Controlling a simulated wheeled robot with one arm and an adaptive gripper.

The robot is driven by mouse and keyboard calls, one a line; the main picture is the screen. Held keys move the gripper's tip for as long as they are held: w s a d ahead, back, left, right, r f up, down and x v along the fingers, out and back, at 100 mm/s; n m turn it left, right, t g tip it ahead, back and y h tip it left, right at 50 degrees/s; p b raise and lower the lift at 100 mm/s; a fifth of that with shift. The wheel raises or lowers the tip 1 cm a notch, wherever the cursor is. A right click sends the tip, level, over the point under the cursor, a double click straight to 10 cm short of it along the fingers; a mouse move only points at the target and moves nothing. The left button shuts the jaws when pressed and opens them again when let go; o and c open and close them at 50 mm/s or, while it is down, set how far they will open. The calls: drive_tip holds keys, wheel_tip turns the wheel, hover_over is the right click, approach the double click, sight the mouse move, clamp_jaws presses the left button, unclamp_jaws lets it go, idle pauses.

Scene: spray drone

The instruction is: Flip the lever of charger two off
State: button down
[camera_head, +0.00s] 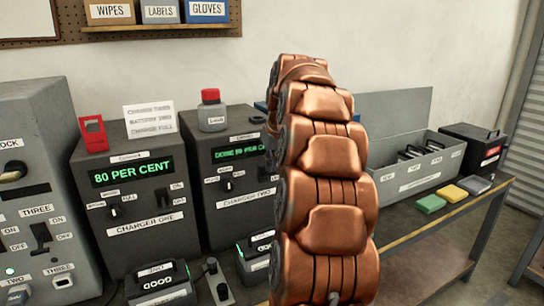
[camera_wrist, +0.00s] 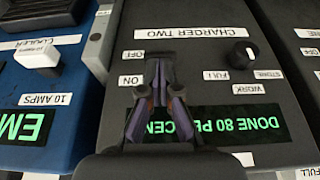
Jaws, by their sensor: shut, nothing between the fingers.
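Charger two (camera_wrist: 215,60) is a dark grey box, upside down in the wrist view, with a green display (camera_wrist: 235,123) starting "DONE 80 PER CEN". It also shows in the head view (camera_head: 218,205), partly behind my copper arm. Its lever area lies beside the OFF label (camera_wrist: 131,54) and the ON label (camera_wrist: 131,81). My gripper (camera_wrist: 160,78) is shut and empty, its fingertips right at this lever area. The fingers cover most of the lever, so its position and any contact are unclear. In the head view my arm hides the lever and gripper.
Charger one (camera_head: 145,225) stands left of charger two, with a red tag on top. A charger two knob (camera_wrist: 240,55) lies right of the lever. A grey open case (camera_head: 415,180) stands right.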

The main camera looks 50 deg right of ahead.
drive_tip(key=shift+f, duration=0.3)
drive_tip(key=shift+f+b, duration=0.15)
drive_tip(key=shift+b, duration=0.2)
drive_tip(key=shift+s+t, duration=0.1)
drive_tip(key=shift+t, duration=0.2)
drive_tip(key=shift+s+a+f+t+h+b, duration=0.1)
drive_tip(key=shift+s+f+t+h+b, duration=0.2)
drive_tip(key=shift+b, duration=0.6)
drive_tip(key=shift+a+f+t+b, duration=0.1)
drive_tip(key=shift+t+b, duration=0.3)
drive_tip(key=shift+b, duration=0.5)
